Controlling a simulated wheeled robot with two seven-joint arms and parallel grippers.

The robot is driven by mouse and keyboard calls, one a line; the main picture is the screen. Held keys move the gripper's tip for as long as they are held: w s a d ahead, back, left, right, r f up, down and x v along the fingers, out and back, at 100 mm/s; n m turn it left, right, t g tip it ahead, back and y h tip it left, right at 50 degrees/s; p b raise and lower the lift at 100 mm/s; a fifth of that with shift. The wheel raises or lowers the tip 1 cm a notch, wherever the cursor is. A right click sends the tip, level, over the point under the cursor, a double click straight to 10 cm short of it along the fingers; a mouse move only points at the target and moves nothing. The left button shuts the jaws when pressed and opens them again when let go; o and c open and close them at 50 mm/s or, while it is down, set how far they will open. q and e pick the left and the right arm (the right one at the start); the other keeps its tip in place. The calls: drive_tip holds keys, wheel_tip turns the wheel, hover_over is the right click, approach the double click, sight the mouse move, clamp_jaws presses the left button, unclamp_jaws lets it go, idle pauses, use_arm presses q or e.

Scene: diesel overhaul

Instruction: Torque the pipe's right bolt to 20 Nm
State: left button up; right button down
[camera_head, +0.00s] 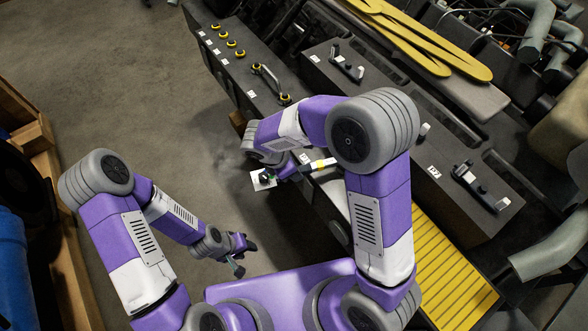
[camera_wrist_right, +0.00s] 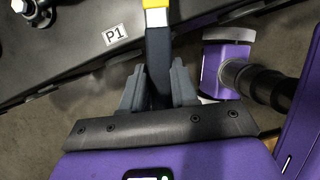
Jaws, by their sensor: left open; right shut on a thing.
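My right gripper (camera_head: 284,172), partly covered by my own arm in the head view, is shut on a dark tool that looks like a torque wrench (camera_head: 322,163). In the right wrist view the tool (camera_wrist_right: 158,58) stands between the jaws (camera_wrist_right: 160,90), with a yellow and white part at the top edge. A curved pipe (camera_head: 266,80) lies on the dark block at upper left, with a yellow-ringed bolt (camera_head: 285,98) at its lower right end. The tool is apart from this bolt. My left gripper (camera_head: 237,255) is open and low over the floor.
Several yellow-ringed knobs or bolts (camera_head: 231,43) line the dark block (camera_head: 262,105). A P1 label (camera_wrist_right: 115,34) shows on a dark surface in the wrist view. Yellow strips (camera_head: 410,45) lie at the top. Wooden crates (camera_head: 35,140) stand left. Floor (camera_head: 110,80) between is free.

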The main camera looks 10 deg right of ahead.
drive_tip(key=shift+w+a+r, duration=0.1)
drive_tip(key=shift+w+r, duration=0.05)
drive_tip(key=shift+w, duration=0.25)
drive_tip(key=shift+r+p, duration=1.05)
drive_tip(key=shift+r, duration=0.05)
drive_tip(key=shift+s+r+p, duration=0.1)
drive_tip(key=shift+r+p, duration=0.35)
drive_tip(key=shift+r, duration=0.1)
wheel_tip(320, 180, up, 6)
drive_tip(key=p, duration=0.4)
drive_tip(key=shift+p, duration=0.4)
